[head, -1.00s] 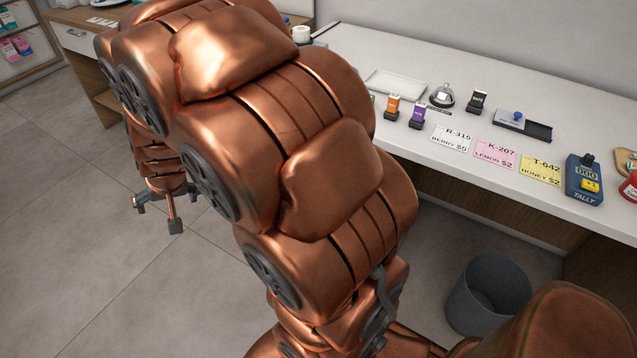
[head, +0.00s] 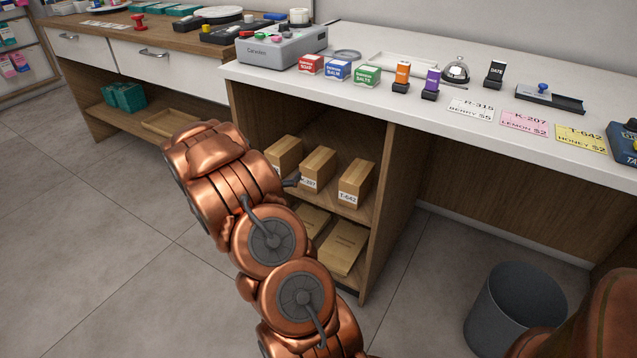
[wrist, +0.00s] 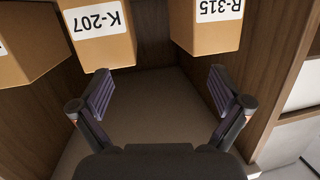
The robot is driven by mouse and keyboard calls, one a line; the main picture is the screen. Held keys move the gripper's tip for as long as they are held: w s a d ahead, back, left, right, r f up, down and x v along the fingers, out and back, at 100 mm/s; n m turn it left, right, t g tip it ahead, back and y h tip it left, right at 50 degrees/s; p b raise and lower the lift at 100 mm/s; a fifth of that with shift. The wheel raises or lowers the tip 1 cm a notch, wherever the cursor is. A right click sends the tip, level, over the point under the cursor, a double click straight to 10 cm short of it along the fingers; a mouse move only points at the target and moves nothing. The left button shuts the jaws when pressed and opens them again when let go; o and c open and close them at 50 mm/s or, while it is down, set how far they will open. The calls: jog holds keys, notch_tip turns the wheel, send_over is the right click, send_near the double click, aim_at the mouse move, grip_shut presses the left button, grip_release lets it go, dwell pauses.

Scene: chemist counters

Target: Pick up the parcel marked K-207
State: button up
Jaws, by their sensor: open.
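The parcel marked K-207 (head: 319,168) is a brown box with a white label. It stands in the middle of three parcels on the upper shelf under the counter. In the wrist view the K-207 parcel (wrist: 107,48) shows upside down at top left of centre. My gripper (wrist: 160,80) is open and empty, its fingers apart with bare shelf-like surface between them. The K-207 parcel lies beyond the left finger in that view, not between the fingers. In the head view my arm hides most of the gripper; a dark tip shows by the parcels.
Parcel R-315 (wrist: 207,35) and parcel T-642 (head: 355,184) flank K-207. More flat parcels (head: 342,247) lie on the lower shelf. A wooden side panel (head: 384,200) bounds the shelf on the right. A grey bin (head: 510,315) stands on the floor. Floor at left is clear.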

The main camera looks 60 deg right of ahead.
aim_at(308, 176)
jog(key=s+d+f, duration=0.1)
jog(key=s+d+f+g+h+b, duration=0.1)
jog(key=s, duration=0.1)
jog(key=s+d+f+m+g+h, duration=0.1)
jog(key=shift+s+f+b, duration=0.2)
jog(key=shift+s+b, duration=0.15)
jog(key=shift+b, duration=0.05)
jog(key=shift+s+d+r+g+h, duration=0.1)
jog(key=shift+s+d+g+h, duration=0.2)
jog(key=shift+d, duration=0.05)
jog(key=shift+w+d+r+b, duration=0.1)
jog(key=shift+d+b, duration=0.55)
jog(key=shift+d, duration=1.2)
jog(key=shift+d+r+b, duration=0.1)
jog(key=shift+d+b, duration=0.5)
jog(key=shift+d, duration=1.2)
